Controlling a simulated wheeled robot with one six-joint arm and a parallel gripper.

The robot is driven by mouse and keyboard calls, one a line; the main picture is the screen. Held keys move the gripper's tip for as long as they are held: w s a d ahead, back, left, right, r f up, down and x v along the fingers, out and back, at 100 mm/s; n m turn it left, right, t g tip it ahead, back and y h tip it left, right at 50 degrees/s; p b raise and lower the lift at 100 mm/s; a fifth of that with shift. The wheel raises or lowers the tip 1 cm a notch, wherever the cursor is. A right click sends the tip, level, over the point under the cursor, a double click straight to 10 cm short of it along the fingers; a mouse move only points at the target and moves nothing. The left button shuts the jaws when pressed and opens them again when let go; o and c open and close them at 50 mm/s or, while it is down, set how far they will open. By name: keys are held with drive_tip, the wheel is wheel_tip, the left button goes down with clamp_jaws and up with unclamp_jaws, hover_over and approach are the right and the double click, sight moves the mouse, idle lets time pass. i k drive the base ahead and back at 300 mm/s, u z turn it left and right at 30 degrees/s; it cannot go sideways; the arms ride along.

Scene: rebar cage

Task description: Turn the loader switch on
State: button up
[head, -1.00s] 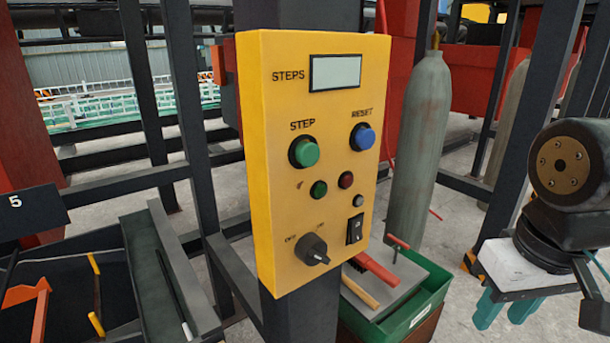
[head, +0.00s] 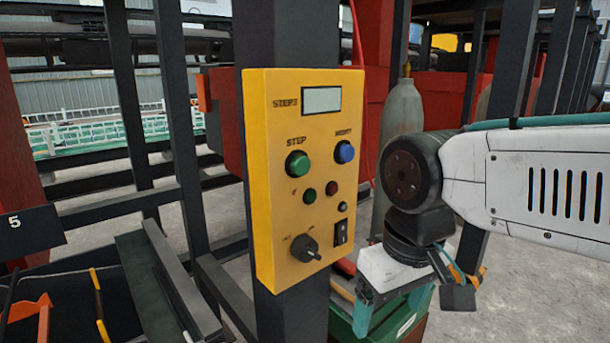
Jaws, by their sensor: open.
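The yellow control box (head: 268,180) is mounted on a dark post at the picture's middle. Low on its face is a black rotary knob (head: 305,249) with small labels above it; its setting is too small to read surely. A black rocker switch (head: 340,232) sits right of the knob. No label naming the loader is legible. My gripper (head: 391,309) hangs to the right of the box and lower than the knob, fingers pointing down. Its teal fingers are apart with nothing seen between them. It does not appear to touch the box.
The box also has a green STEP button (head: 298,164), a blue button (head: 344,152) and a display (head: 321,100). A green crate (head: 343,329) with tools stands below, partly hidden by my gripper. A grey gas cylinder (head: 399,112) stands behind. Dark bars (head: 190,150) stand at left.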

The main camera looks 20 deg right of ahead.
sight(304, 248)
drive_tip(key=u, duration=1.3)
drive_tip(key=k, duration=1)
drive_tip(key=z, duration=1.85)
